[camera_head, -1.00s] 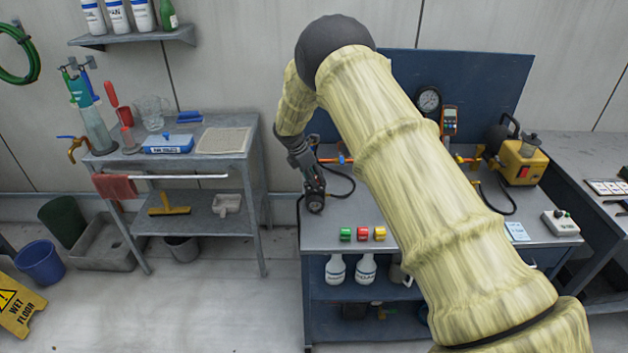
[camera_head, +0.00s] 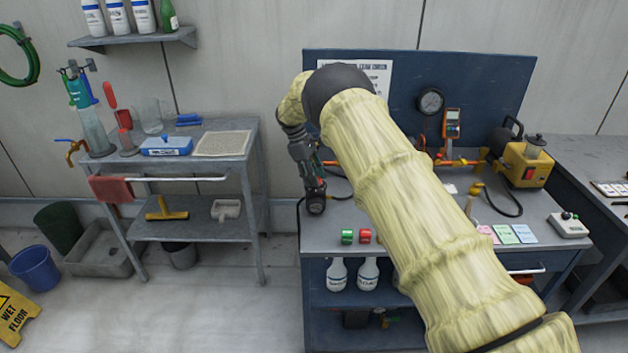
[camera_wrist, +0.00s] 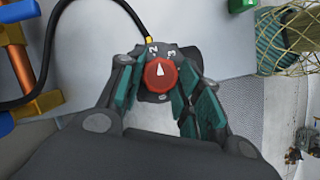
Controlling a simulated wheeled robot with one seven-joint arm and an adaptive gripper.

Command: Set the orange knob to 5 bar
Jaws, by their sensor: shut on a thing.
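The orange knob (camera_wrist: 161,74) shows red-orange in the wrist view, with a white pointer aimed toward the picture's top. The knob's face is hidden there. A dial gauge (camera_head: 430,101) is on the bench's back panel; its reading is too small to tell.
A black hose (camera_wrist: 75,12) runs to the knob's body, near an orange pipe (camera_wrist: 20,65). Green and red blocks (camera_head: 347,237) stand on the bench front. A yellow pump (camera_head: 525,160) and a grey box (camera_head: 568,225) stand at the right. My arm covers the bench's middle.

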